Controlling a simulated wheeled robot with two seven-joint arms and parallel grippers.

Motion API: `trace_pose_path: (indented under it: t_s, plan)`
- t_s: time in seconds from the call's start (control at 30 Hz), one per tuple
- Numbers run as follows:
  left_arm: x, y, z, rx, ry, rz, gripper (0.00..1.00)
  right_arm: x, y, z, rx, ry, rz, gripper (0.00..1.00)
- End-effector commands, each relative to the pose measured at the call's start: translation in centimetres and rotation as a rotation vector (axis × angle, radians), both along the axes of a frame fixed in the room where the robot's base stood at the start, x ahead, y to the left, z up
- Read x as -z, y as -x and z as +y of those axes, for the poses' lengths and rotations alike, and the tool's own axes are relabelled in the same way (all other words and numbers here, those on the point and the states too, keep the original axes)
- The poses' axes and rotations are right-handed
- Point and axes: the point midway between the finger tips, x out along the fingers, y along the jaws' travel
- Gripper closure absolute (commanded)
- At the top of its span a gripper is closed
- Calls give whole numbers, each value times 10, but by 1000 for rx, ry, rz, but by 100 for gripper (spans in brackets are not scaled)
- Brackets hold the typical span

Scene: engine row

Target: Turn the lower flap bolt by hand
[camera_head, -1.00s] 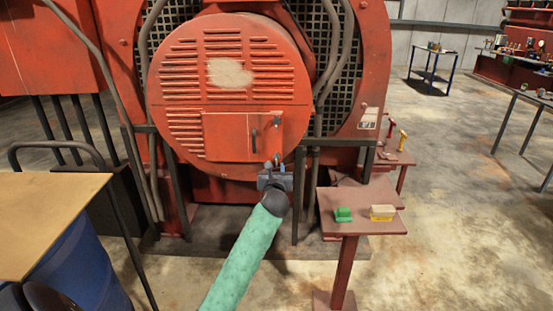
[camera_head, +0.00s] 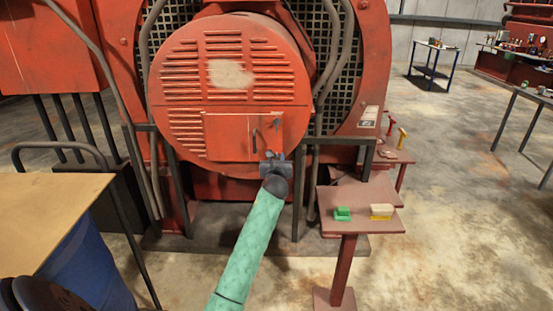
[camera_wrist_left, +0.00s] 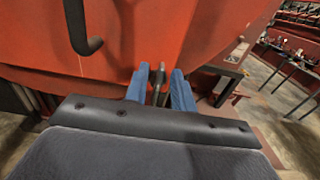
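The flap (camera_head: 228,137) is a red rectangular panel low on the engine's round red cover, with a dark curved handle (camera_head: 254,140). An upper bolt (camera_head: 277,122) sits at its right side. My left gripper (camera_head: 272,155) is at the flap's lower right corner and covers the lower bolt in the head view. In the left wrist view, the lower flap bolt (camera_wrist_left: 158,82) is a dark upright piece between my two blue fingers. The fingers stand apart on either side of it, with narrow gaps showing. My right gripper is not in view.
A small red-brown stand (camera_head: 335,228) to the right holds a green block (camera_head: 343,213) and a yellow-and-tan block (camera_head: 381,211). A tan tabletop (camera_head: 50,205) and blue barrel (camera_head: 85,262) are at left. Dark posts flank the arm.

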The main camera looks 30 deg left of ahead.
Motion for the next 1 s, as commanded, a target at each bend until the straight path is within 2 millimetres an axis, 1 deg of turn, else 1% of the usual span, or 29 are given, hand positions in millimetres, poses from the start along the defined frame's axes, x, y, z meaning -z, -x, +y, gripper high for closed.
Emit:
trace_pose_path:
  t_s: [0.03, 0.1, 0.13, 0.57, 0.77, 1.0]
  plan:
    - [0, 0, 0, 0, 0, 0, 86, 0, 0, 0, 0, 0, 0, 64]
    - [0, 0, 0, 0, 0, 0, 99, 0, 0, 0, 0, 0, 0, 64]
    - [0, 0, 0, 0, 0, 0, 100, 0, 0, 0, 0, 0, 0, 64]
    - [2, 1, 0, 0, 33, -17, 100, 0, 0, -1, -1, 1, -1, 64]
    - [2, 2, 2, 0, 124, -73, 100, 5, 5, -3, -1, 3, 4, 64]
    - [4, 4, 6, -1, 303, -182, 100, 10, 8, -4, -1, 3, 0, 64]
